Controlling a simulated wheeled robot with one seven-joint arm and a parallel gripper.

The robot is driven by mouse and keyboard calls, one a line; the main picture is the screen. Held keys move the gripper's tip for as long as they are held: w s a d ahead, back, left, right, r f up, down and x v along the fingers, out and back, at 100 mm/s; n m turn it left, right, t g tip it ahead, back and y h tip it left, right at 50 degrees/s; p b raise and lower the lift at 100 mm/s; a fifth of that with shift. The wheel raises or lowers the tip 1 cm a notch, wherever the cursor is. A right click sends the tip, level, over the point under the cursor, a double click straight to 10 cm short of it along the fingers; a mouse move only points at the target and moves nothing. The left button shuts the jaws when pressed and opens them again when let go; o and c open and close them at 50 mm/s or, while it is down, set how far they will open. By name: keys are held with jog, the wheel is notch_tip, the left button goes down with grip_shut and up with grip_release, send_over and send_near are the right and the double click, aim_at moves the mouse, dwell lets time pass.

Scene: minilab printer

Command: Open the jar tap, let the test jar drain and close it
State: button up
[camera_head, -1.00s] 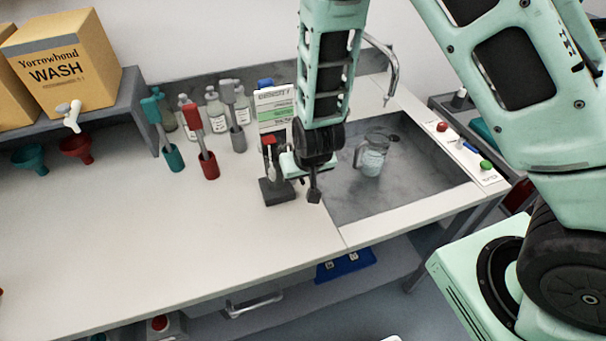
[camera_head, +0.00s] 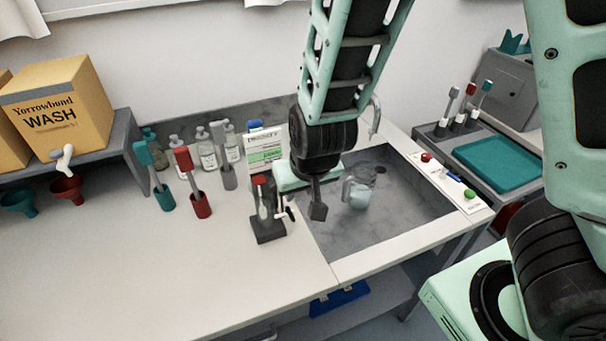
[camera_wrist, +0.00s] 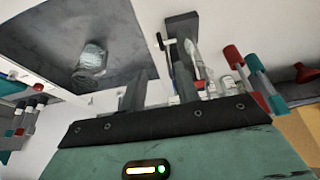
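A slim clear jar (camera_head: 263,200) with a red top stands upright on a dark grey base (camera_head: 268,230), on the counter left of the sink. I take it for the test jar. A small white and dark tap (camera_head: 286,213) sticks out from its right side. In the wrist view the dark base (camera_wrist: 181,22) and a thin tap-like part (camera_wrist: 161,42) show at top centre. My gripper (camera_head: 304,207) points down just right of the tap, seemingly apart from it. In the wrist view its two dark fingers (camera_wrist: 160,92) are spread with nothing between them.
A clear jug (camera_head: 358,192) stands in the grey sink (camera_head: 400,215), right of my gripper. A sign (camera_head: 264,150), bottles (camera_head: 207,150) and coloured holders (camera_head: 201,205) stand behind and left. A button panel (camera_head: 450,180) lies at the right. The front counter is clear.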

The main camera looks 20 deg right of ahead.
jog(key=p+v, duration=0.1)
jog(key=v, duration=0.2)
dwell(0.5)
jog(key=s+a+n+g+b, duration=0.1)
jog(key=s+n+b, duration=0.3)
jog(key=s, duration=0.4)
jog(key=s+a+r+n+g+b, duration=0.1)
jog(key=s+a+n+g+b, duration=0.1)
jog(key=s, duration=0.7)
jog(key=shift+n+g+y+b, duration=0.3)
jog(key=shift+n+g+b, duration=0.5)
jog(key=shift+n+b, duration=0.2)
